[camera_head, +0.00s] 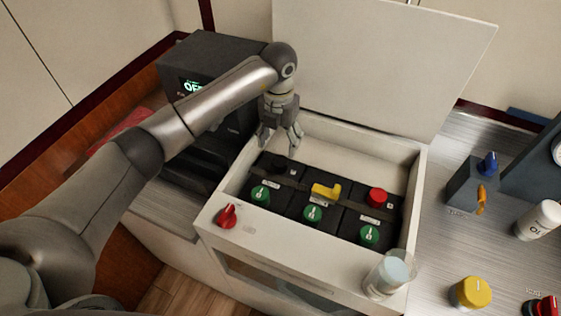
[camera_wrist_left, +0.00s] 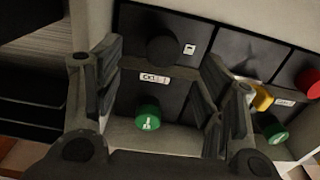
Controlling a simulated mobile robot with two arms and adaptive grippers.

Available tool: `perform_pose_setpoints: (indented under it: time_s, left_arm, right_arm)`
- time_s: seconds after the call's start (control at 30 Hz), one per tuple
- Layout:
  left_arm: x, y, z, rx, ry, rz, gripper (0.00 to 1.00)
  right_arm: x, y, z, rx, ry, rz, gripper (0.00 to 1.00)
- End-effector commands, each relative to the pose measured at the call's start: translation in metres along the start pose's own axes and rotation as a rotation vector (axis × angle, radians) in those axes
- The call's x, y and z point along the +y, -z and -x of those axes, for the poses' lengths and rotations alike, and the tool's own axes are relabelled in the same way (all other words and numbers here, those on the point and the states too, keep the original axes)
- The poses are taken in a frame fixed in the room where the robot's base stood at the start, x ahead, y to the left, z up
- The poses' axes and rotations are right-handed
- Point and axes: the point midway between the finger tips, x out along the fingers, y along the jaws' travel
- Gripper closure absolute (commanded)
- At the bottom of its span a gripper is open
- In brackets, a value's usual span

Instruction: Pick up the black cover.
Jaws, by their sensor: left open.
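The black cover (camera_wrist_left: 163,50) looks like a dark round cap on the leftmost dark panel, above a label and a green knob (camera_wrist_left: 147,117) in the left wrist view. In the head view the cover (camera_head: 281,163) is a dark shape, hard to tell from the panel. My left gripper (camera_head: 279,141) points down over the back left of the white box (camera_head: 410,165). Its fingers (camera_wrist_left: 160,65) are apart and empty, to either side of the cover in the left wrist view. The height gap is unclear. My right gripper is not in view.
A yellow cover (camera_head: 326,192) and a red cap (camera_head: 377,197) sit on the neighbouring panels. The box's raised lid (camera_head: 385,60) stands behind. A red knob (camera_head: 228,215) and a glass (camera_head: 390,274) are at the front rim. A dark device (camera_head: 215,70) stands left.

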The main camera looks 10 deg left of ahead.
Motion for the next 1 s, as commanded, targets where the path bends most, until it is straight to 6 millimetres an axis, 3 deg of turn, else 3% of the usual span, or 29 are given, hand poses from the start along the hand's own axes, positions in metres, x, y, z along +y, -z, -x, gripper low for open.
perform_pose_setpoints:
  time_s: [0.37, 0.6, 0.9, 1.0]
  left_arm:
    - [-0.003, 0.003, -0.036, 0.002, 0.001, -0.001, 0.36]
    - [-0.005, 0.005, -0.070, 0.001, 0.001, 0.000, 0.36]
    - [-0.005, 0.004, -0.077, -0.002, 0.000, -0.001, 0.36]
    - [-0.005, 0.004, -0.077, -0.002, 0.000, -0.001, 0.47]
  right_arm:
    - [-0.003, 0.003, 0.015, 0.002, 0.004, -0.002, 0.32]
    - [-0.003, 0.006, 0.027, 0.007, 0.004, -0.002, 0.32]
    - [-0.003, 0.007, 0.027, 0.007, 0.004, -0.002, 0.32]
    - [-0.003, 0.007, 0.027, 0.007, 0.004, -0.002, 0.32]
